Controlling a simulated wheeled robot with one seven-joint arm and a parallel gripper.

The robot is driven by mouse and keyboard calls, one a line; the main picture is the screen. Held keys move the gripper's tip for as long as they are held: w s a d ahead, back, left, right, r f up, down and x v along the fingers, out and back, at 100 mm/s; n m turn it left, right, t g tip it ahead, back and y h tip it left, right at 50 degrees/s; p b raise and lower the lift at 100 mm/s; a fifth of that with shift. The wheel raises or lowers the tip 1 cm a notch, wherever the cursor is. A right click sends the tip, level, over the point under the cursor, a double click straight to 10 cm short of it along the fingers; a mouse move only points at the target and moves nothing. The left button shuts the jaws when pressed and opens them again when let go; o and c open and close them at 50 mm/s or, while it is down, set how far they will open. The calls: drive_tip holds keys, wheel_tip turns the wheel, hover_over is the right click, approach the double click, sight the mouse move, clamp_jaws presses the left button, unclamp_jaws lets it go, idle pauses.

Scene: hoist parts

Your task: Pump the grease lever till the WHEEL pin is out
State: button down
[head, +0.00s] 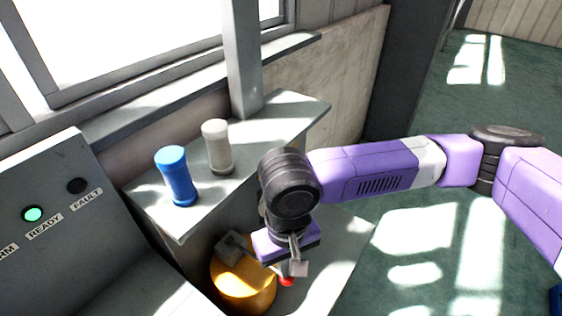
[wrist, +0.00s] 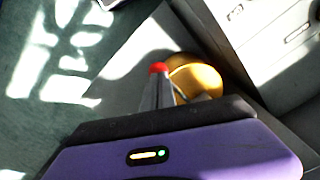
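The grease pump is a yellow round body (head: 243,287) with a grey block on top, low beside the shelf. It also shows in the wrist view (wrist: 200,76). The red knob of the grease lever (head: 287,281) shows just under my fingers, and at the fingertips in the wrist view (wrist: 158,67). My gripper (head: 297,268) points down beside the pump, its fingers close together at the knob, and looks shut on it. No wheel pin or WHEEL label can be made out.
A blue cylinder (head: 177,176) and a pale grey cylinder (head: 217,147) stand upright on the grey shelf (head: 277,117). A console (head: 62,225) at left has a lit green READY lamp and a dark FAULT lamp. Green floor at right is open.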

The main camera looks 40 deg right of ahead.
drive_tip(key=shift+w+a+f+b, duration=0.15)
drive_tip(key=shift+f+b, duration=0.6)
drive_tip(key=shift+f, duration=0.7)
drive_tip(key=shift+w+d+f+b, duration=0.15)
drive_tip(key=shift+f+b, duration=0.55)
drive_tip(key=shift+f, duration=0.7)
drive_tip(key=r+p, duration=0.5)
drive_tip(key=s+r+p, duration=0.1)
drive_tip(key=r+p, duration=0.2)
drive_tip(key=shift+r, duration=0.2)
drive_tip(key=shift+w, duration=0.1)
wheel_tip(320, 180, up, 6)
drive_tip(key=p, duration=0.5)
drive_tip(key=shift+p, duration=0.4)
